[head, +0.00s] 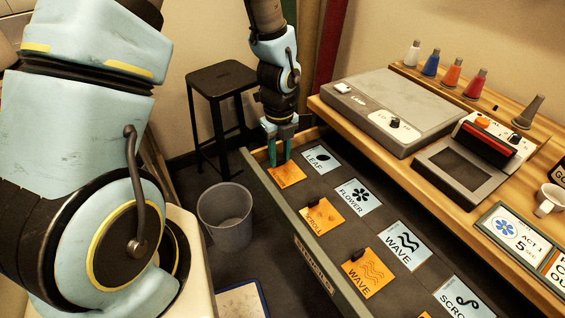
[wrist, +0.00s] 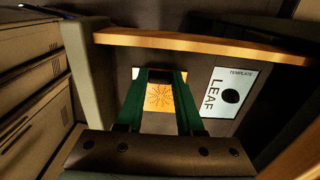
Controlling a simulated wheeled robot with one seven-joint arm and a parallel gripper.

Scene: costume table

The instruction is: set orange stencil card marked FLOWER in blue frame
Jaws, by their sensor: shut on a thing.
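My gripper (head: 281,150) reaches down into the far end of the open drawer and is shut on an orange card (head: 288,176). In the wrist view the green fingers flank the card (wrist: 160,98), which bears a radiating flower-like pattern; the held part is hidden between the fingertips. The card's lettering is too small to read. It lies on or just above the drawer floor; I cannot tell which. A white panel with a dark blue edge (head: 243,300) is cut off at the bottom of the head view; I cannot tell whether it is the blue frame.
The drawer (head: 308,262) also holds orange SCROLL (head: 322,217) and WAVE (head: 370,275) cards and pale LEAF (head: 321,159), FLOWER (head: 358,196), WAVE (head: 408,245) and SCROLL cards. A bin (head: 226,215) and stool (head: 221,76) stand left. The lamp box (head: 390,112) sits on the table.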

